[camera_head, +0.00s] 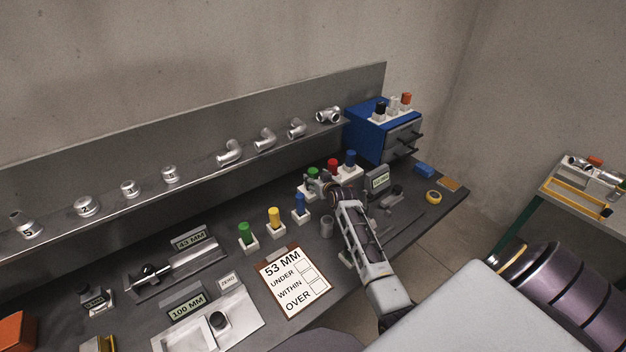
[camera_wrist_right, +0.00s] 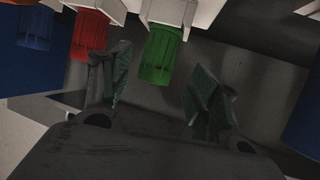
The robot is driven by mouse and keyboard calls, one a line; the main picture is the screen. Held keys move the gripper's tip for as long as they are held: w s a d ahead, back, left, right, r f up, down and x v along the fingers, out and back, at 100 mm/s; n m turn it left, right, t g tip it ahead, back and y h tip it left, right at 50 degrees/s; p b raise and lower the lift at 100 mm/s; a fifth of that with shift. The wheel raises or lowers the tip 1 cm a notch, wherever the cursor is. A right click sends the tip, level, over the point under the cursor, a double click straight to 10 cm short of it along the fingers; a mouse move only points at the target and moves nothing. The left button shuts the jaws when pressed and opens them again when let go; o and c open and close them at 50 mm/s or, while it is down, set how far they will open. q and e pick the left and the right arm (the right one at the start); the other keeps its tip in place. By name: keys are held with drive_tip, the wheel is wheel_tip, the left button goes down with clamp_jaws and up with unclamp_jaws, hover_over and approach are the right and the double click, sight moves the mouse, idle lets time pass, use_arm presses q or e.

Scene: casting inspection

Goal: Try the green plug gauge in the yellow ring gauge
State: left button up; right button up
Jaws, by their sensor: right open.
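A green plug gauge (camera_head: 313,173) stands in a white holder in the back row, left of a red one. My right gripper (camera_head: 320,184) is at this green plug. In the right wrist view the green plug (camera_wrist_right: 163,55) shows ahead, between the open fingers of my right gripper (camera_wrist_right: 160,85), with a gap on either side. A second green plug (camera_head: 246,232) stands in a white holder in the front row. The yellow ring gauge (camera_head: 433,197) lies flat on the bench at the right, away from the gripper. My left gripper is not in view.
Red (camera_head: 332,166) and blue (camera_head: 350,158) plugs stand close beside the green one. Yellow (camera_head: 274,216) and blue (camera_head: 300,203) plugs stand in front.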

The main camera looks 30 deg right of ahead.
sight(315, 177)
drive_tip(key=shift+w, duration=0.15)
drive_tip(key=shift+f+x, duration=0.2)
drive_tip(key=shift+x, duration=2.25)
drive_tip(key=shift+d, duration=0.15)
drive_tip(key=c, duration=1.1)
drive_tip(key=shift+r, duration=0.1)
drive_tip(key=shift+c, duration=0.2)
drive_tip(key=shift+r, duration=4.9)
